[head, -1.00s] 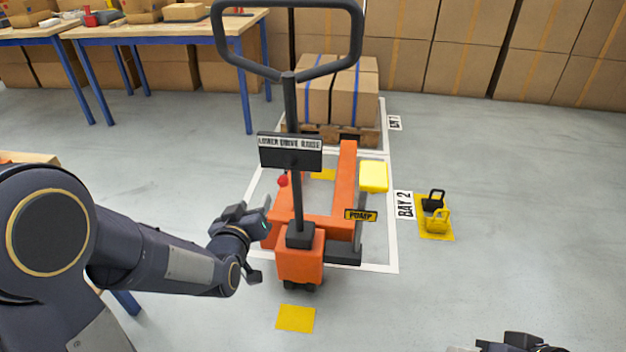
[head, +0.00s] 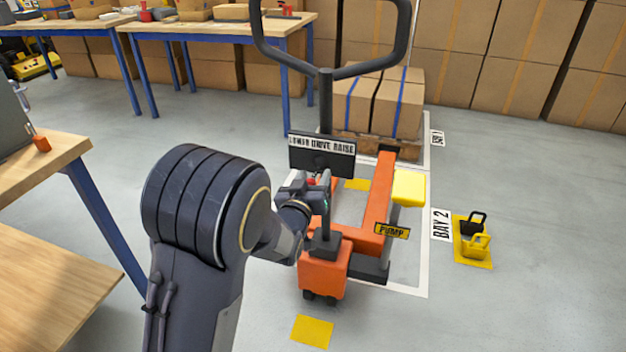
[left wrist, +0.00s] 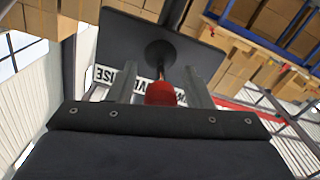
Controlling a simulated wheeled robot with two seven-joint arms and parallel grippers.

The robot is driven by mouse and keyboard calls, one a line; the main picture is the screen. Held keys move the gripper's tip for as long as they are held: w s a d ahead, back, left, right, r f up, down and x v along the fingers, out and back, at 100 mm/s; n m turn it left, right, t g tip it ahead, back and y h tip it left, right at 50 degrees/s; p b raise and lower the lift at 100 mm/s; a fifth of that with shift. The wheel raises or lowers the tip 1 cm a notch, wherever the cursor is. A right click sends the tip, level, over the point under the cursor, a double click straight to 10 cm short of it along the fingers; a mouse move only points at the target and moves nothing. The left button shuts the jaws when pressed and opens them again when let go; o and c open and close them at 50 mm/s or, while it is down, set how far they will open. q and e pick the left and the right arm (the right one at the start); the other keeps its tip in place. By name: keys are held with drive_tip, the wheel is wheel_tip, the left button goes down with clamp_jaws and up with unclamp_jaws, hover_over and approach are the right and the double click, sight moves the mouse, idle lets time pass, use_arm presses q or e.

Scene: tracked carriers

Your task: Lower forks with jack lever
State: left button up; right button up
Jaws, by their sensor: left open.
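The orange pallet jack (head: 325,272) stands on the floor with its black handle loop (head: 401,30) upright. A sign reading LOWER DRIVE RAISE (head: 321,160) is on its mast. The red knob of the jack lever (head: 311,182) shows just below the sign, partly hidden by my left gripper (head: 318,186). In the left wrist view the red knob (left wrist: 160,93) sits between the two open fingers of my left gripper (left wrist: 165,88), with the lever running up to the back of the black plate. I cannot tell whether the fingers touch it. My right gripper is not in view.
A yellow pedal (head: 409,188) and a PUMP label (head: 392,231) are at the jack's right side. Strapped cartons on a pallet (head: 388,146) stand behind it. A wooden bench (head: 50,165) stands at left.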

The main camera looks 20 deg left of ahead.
use_arm(q)
clamp_jaws()
idle(0.3)
